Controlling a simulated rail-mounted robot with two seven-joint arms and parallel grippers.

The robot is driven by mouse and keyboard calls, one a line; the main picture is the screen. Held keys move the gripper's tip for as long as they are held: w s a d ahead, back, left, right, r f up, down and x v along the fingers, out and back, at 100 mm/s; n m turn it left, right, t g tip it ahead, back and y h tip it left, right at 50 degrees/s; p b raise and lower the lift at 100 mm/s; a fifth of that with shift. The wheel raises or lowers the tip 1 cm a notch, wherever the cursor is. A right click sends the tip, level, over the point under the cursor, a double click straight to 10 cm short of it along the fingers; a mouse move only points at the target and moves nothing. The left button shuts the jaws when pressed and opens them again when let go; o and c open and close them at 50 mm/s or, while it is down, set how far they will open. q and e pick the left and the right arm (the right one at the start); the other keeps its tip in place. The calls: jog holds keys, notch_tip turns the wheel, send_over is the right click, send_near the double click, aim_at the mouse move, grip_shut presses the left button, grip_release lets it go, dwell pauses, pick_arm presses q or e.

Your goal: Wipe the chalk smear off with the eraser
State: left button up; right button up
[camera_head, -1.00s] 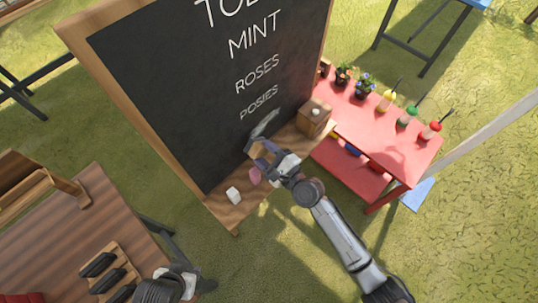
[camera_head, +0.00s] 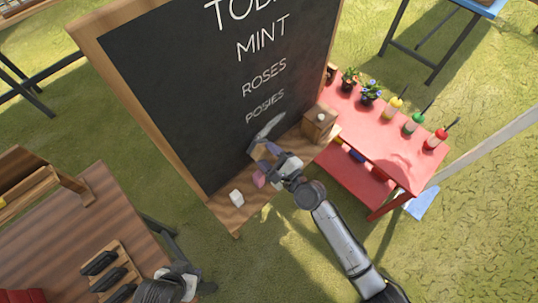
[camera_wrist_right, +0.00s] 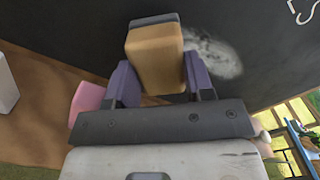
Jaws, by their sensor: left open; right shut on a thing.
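The chalkboard (camera_head: 185,95) stands upright in a wooden frame. A white chalk smear (camera_head: 269,127) is on its lower right, below the word POSIES, and shows in the right wrist view (camera_wrist_right: 214,57). My right gripper (camera_head: 274,158) is shut on the eraser, a tan block with a grey felt face (camera_wrist_right: 155,58). The eraser is close to the board, just below and left of the smear in the wrist view; I cannot tell whether it touches the board. My left gripper (camera_head: 188,282) is open at the bottom of the head view, far from the board.
On the board's ledge (camera_head: 222,212) are a pink piece (camera_head: 259,179), a white block (camera_head: 236,198) and a wooden box (camera_head: 319,122). A red table (camera_head: 375,140) with pots and bottles stands to the right. A brown table (camera_head: 50,240) is at the lower left.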

pick_arm(q)
jog(key=shift+f, duration=0.1)
pick_arm(e)
jog(key=shift+w+a, duration=0.45)
pick_arm(q)
jog(key=shift+d+f, duration=0.1)
jog(key=shift+d, duration=0.05)
pick_arm(e)
jog(key=shift+w+d, duration=0.15)
